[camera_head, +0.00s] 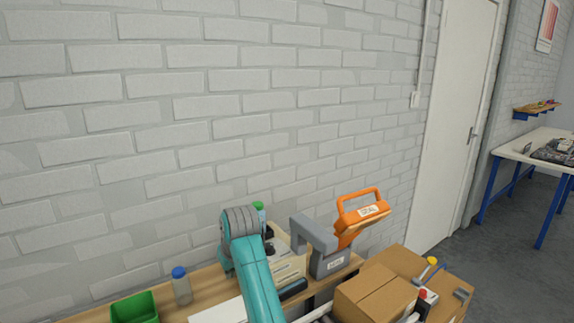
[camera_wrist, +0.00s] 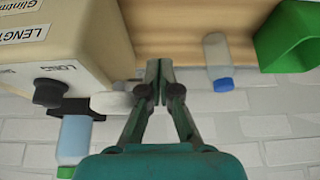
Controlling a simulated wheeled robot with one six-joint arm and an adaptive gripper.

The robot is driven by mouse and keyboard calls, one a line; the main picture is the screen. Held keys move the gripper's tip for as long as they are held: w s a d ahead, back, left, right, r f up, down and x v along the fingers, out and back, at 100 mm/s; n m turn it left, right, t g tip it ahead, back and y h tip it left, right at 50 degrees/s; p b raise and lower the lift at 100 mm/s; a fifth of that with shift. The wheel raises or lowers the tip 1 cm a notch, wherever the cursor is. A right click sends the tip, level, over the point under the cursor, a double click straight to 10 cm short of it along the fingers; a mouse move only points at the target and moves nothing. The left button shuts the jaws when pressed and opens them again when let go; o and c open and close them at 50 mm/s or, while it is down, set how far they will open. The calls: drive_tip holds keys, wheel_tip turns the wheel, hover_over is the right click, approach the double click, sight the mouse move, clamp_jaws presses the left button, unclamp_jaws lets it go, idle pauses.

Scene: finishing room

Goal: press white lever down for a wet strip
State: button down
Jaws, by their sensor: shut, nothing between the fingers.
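A beige tape dispenser (camera_wrist: 75,45) with labels reading "LENGTH" and "LONG" fills the upper left of the wrist view. A black knob (camera_wrist: 48,92) sits on its face. A pale rounded piece, apparently the white lever (camera_wrist: 112,102), sticks out beside it on a dark bar. My gripper (camera_wrist: 158,68) is shut and empty, its tips just right of the lever; I cannot tell whether they touch. In the head view the dispenser (camera_head: 288,267) stands on the wooden bench, partly behind my teal arm, which hides the gripper and lever there.
A bottle with a blue cap (camera_head: 181,287) and a green bin (camera_head: 134,307) stand left on the bench (camera_head: 212,282). A green-capped bottle (camera_wrist: 75,137) is near the dispenser. Right are a grey device (camera_head: 328,262), an orange-handled tool (camera_head: 352,230) and a cardboard box (camera_head: 375,293). A brick wall stands behind.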

drive_tip(key=shift+f, duration=0.1)
wheel_tip(320, 180, up, 5)
idle(0.5)
